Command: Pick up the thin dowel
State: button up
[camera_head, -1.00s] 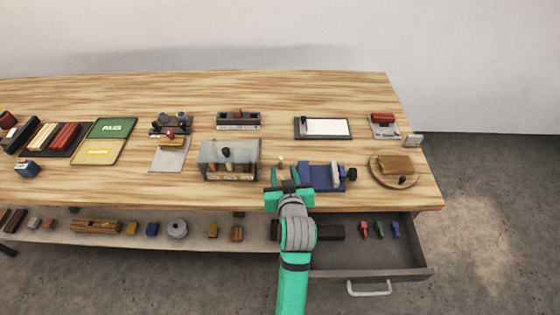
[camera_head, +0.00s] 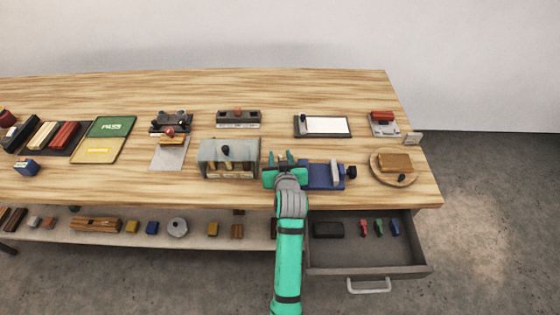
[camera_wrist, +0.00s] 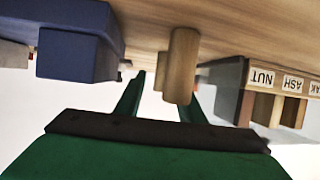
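A pale wooden dowel (camera_wrist: 181,66) stands on the table in the wrist view, between the blue vise and the labelled rack. My gripper (camera_head: 284,159) is open, with its two green fingers spread around or just short of the dowel. In the wrist view the dowel appears closer to the right finger; I cannot tell if they touch.
The blue vise (camera_head: 325,176) is close on the right in the head view. The rack with a clear cover (camera_head: 229,150) is close on the left. An open drawer (camera_head: 365,257) juts out below the table's front edge. Bare table lies behind.

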grip_shut()
